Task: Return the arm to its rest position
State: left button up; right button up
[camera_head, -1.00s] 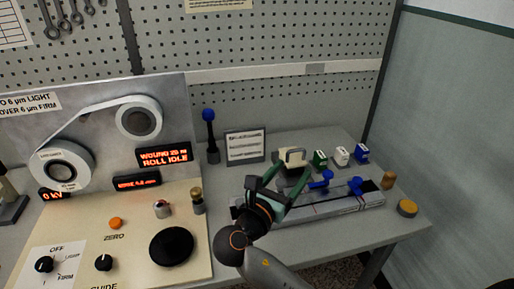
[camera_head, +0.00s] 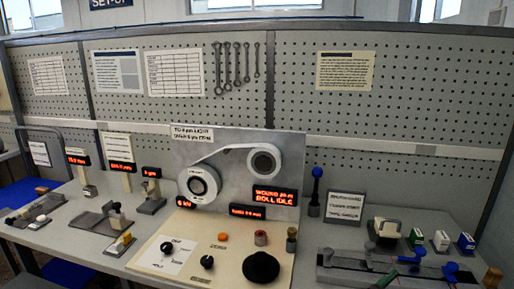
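Nothing is seen held in the visible part. My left gripper is not in view.
The winding panel (camera_head: 185,143) with two rolls stands mid-bench above a cream control plate (camera_head: 225,262) with a black knob (camera_head: 261,267). A cream block (camera_head: 387,228) and small green, white and blue blocks stand right. Small gauges stand left. A pegboard closes the back.

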jog(key=s+a+f+m+y, duration=0.1)
jog(key=a+f+m+y, duration=0.2)
jog(key=f, duration=0.7)
jog(key=s+a+f+m+y, duration=0.1)
jog(key=a+f+y, duration=0.1)
jog(key=f+y, duration=0.6)
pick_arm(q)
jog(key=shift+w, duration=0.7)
pick_arm(e)
jog(key=s+a+f+m+y, duration=0.2)
jog(key=s+f+m, duration=0.4)
jog(key=m, duration=0.3)
jog(key=s+a+f+m+y, duration=0.3)
jog(key=s+a+f+m, duration=0.2)
jog(key=s+m, duration=0.4)
jog(key=shift+f+g+y, duration=0.3)
jog(key=shift+f, duration=0.55)
